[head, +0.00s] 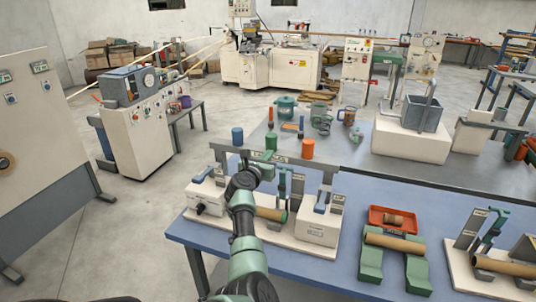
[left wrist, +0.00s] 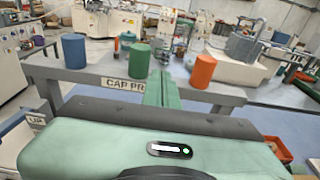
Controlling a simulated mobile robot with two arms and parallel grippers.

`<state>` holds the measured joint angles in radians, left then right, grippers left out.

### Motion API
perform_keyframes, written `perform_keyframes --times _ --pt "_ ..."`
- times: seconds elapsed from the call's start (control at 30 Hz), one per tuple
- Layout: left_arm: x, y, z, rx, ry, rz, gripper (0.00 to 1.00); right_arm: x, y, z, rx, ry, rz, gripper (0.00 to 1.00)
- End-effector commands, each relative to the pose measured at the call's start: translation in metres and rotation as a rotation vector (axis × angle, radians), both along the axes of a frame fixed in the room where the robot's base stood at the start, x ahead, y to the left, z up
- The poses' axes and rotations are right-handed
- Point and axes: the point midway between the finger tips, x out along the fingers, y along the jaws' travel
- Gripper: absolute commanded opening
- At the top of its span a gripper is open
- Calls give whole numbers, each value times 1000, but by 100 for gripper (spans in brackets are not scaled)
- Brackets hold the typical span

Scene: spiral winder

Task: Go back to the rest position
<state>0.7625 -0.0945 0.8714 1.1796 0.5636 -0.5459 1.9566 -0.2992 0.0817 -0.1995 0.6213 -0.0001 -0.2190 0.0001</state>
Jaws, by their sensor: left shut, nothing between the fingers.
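My left arm reaches up from the bottom of the head view to a fixture on the blue table. Its gripper (head: 268,162) is shut and empty, in front of the grey cap rail (head: 318,163). In the left wrist view the shut fingers (left wrist: 162,88) point at the rail, which is marked "CAP PR". A blue cap (head: 237,136), a green cap (head: 271,142) and an orange cap (head: 308,148) stand on the rail. I cannot tell whether the fingers touch the rail. My right gripper is not in view.
Below the gripper, a brown tube (head: 270,214) lies in the white-based fixture (head: 316,230). To the right are a green cradle with a tube (head: 395,242), an orange tray (head: 378,220) and another fixture (head: 462,262). A grey table (head: 350,165) stands behind. Floor at left is clear.

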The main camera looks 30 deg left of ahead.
Motion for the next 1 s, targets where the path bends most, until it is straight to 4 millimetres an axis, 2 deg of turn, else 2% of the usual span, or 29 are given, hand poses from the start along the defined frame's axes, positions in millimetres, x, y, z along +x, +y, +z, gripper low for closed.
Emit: perform_keyframes --times 0.13,0.53,0.63,0.73,0.83,0.97,1.0 --pt "-1 0 1 -1 0 0 0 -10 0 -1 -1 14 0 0" --pt "-1 0 0 4 2 -1 0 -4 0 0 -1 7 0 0" --pt "-9 -1 -8 86 41 -24 0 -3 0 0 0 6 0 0" --pt "-34 -6 -29 330 153 -99 0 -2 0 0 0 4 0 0" --pt "-74 -24 -60 718 325 -258 0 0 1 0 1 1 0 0" --pt "-141 -69 -107 1270 534 -573 0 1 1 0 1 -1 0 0" --pt "-164 -85 -120 1427 582 -684 0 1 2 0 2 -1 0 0"
